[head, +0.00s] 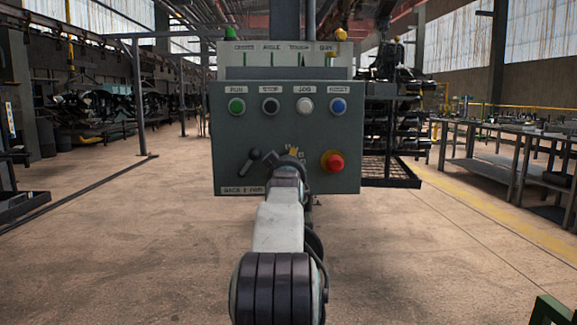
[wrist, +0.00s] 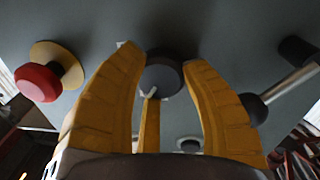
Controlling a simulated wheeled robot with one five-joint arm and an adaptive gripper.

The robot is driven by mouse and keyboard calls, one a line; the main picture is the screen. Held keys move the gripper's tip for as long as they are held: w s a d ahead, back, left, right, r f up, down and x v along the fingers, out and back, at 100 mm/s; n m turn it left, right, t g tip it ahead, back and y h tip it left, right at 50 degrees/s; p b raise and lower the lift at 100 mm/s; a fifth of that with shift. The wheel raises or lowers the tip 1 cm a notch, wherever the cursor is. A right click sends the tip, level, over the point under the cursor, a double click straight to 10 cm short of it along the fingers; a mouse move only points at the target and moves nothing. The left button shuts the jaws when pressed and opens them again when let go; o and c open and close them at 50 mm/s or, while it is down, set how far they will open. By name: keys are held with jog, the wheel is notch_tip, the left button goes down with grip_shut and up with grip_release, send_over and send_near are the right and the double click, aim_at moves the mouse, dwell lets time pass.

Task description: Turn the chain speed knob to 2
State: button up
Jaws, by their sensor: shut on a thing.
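The dark round knob (wrist: 164,76) is on the grey control panel in the wrist view. A pale pointer mark shows on its lower-left side in that view. My gripper (wrist: 160,58) is shut on the knob, with yellow fingers on its left and right and a third finger below. In the head view my gripper (head: 293,152) is at the lower middle of the panel (head: 225,150), and my arm hides the knob. The scale numbers around the knob cannot be read, so I cannot tell its setting.
A red emergency button (head: 332,162) is right of my gripper in the head view. A black-knobbed lever (head: 253,165) is to its left. Several push buttons, including a green one (head: 236,106), line the panel above. A workbench (head: 510,130) stands farther right; open floor lies left.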

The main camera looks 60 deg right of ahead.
jog(key=shift+w+a+r+n, duration=0.1)
jog(key=shift+a+r+n, duration=0.05)
jog(key=shift+r+n, duration=0.2)
jog(key=o, duration=1.2)
jog(key=shift+f, duration=0.2)
jog(key=shift+v, duration=5.95)
